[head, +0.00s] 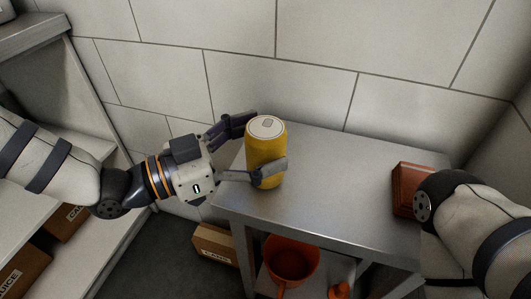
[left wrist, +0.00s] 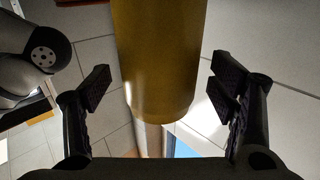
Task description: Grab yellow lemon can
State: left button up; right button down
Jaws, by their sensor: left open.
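The yellow can (head: 266,150) stands upright on the left part of the metal table (head: 330,195). Its silver top faces up. My left gripper (head: 262,147) reaches in from the left with its fingers open, one behind the can and one in front of it. In the left wrist view the can (left wrist: 160,60) fills the middle between the two open fingers (left wrist: 165,92). Gaps show on both sides, so the fingers do not touch it there. My right arm enters at the right; its gripper is not visible.
A reddish-brown box (head: 408,187) sits on the table's right part, beside my right arm. An orange bucket (head: 291,262) is under the table. A cardboard box (head: 213,243) lies on the floor. Shelves (head: 35,225) with cartons stand left. A tiled wall is behind. The table's middle is clear.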

pick_arm(q)
jog(key=shift+w+d, duration=0.25)
jog(key=shift+d, duration=0.35)
jog(key=c, duration=1.5)
jog(key=shift+c, duration=0.5)
jog(key=shift+r, duration=0.1)
